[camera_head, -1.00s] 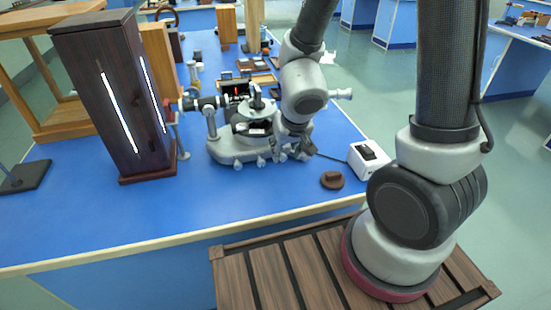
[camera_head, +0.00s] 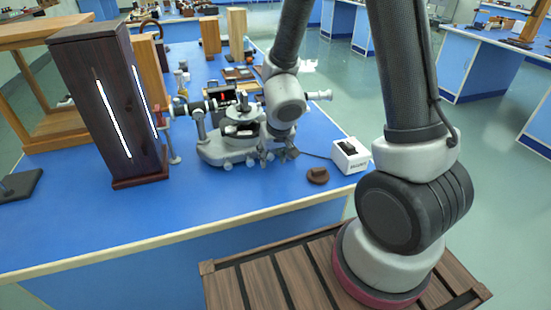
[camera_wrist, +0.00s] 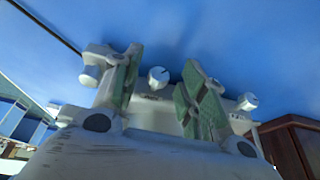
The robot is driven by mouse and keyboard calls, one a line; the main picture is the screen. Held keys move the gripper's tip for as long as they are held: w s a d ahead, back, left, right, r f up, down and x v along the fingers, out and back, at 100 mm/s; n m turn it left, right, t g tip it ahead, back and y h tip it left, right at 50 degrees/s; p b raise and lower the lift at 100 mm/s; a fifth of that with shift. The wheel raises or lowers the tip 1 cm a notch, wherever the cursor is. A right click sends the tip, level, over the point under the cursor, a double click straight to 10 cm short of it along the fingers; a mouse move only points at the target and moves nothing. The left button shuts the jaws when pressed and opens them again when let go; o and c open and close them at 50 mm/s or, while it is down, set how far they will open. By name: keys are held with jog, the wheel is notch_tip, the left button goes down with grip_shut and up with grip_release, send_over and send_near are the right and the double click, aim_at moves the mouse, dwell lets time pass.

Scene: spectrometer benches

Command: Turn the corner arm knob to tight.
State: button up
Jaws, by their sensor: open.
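The grey spectrometer (camera_head: 215,152) stands on the blue bench, with several small pale knobs (camera_head: 227,166) along its near base edge. My gripper (camera_head: 278,153) is at the right end of that base. In the wrist view my gripper (camera_wrist: 163,92) is open. A round white knob (camera_wrist: 158,75) shows between its two green-padded fingers, with no visible contact. Another pale knob (camera_wrist: 91,75) is beside the left finger, and a third (camera_wrist: 247,101) is right of the right finger. I cannot tell for certain which is the corner arm knob, nor its setting.
A white box (camera_head: 351,156) with a dark top and a round brown object (camera_head: 318,175) stand right of my gripper. A tall dark lamp housing (camera_head: 125,130) with glowing slits stands left of the spectrometer. The front strip of the blue bench (camera_head: 200,190) is clear.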

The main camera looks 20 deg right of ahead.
grip_shut()
jog(key=shift+d+y, duration=0.1)
jog(key=shift+y, duration=0.2)
jog(key=y, duration=0.3)
jog(key=shift+d+f+m, duration=0.15)
jog(key=shift+d+m, duration=0.2)
jog(key=shift+m, duration=0.05)
jog(key=shift+d+f+m+y, duration=0.15)
jog(key=shift+m+y, duration=0.15)
jog(key=shift+y, duration=0.9)
jog(key=shift+d+f+m+y, duration=0.15)
jog(key=shift+m+y, duration=0.15)
jog(key=shift+y, duration=0.9)
jog(key=shift+r, duration=0.1)
